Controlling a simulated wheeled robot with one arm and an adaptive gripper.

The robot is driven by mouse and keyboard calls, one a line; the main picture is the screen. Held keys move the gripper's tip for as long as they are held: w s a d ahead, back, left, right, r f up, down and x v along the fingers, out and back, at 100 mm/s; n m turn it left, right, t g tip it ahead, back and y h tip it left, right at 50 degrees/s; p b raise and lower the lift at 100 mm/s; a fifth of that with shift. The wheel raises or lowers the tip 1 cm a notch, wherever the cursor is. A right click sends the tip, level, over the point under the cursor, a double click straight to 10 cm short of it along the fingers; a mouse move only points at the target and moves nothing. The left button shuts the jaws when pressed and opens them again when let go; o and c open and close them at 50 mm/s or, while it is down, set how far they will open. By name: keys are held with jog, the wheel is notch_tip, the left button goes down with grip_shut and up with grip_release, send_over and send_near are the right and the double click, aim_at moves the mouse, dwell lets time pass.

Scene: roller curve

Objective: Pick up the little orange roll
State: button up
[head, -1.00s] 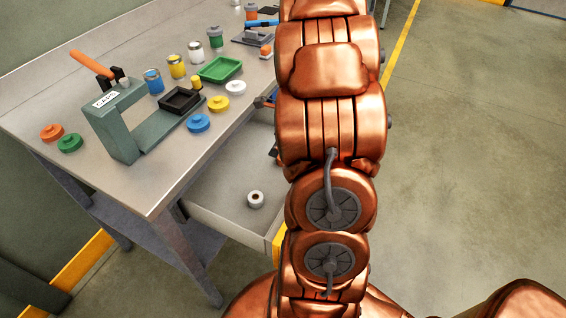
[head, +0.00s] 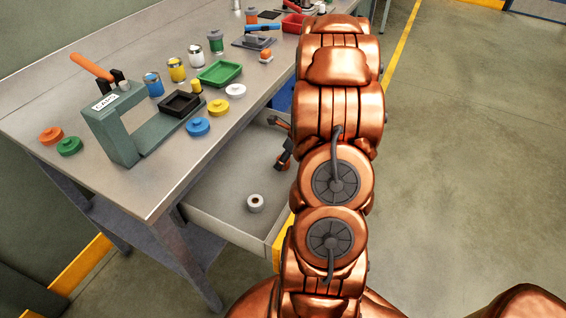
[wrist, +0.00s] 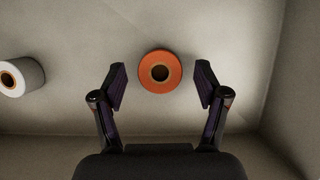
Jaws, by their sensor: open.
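The little orange roll (wrist: 146,72) lies flat in the open drawer, its dark hole facing the wrist camera. In the wrist view it sits between the open fingers of my gripper (wrist: 160,80), with a gap on each side and nothing held. In the head view, the gripper (head: 284,152) is over the right part of the drawer. Only a bit of orange (head: 281,163) shows there beside a dark finger, and my arm hides part of that area.
A white roll (wrist: 32,75) lies left of the orange one, also in the drawer (head: 228,190). The drawer's walls surround both. Above is the workbench (head: 60,110) with a green press (head: 118,128), coloured caps, small jars and a green tray (head: 220,73).

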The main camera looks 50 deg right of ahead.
jog(key=shift+x, duration=0.75)
jog(key=shift+c, duration=0.3)
jog(key=c, duration=1.1)
jog(key=shift+r, duration=0.1)
jog(key=shift+c, duration=0.2)
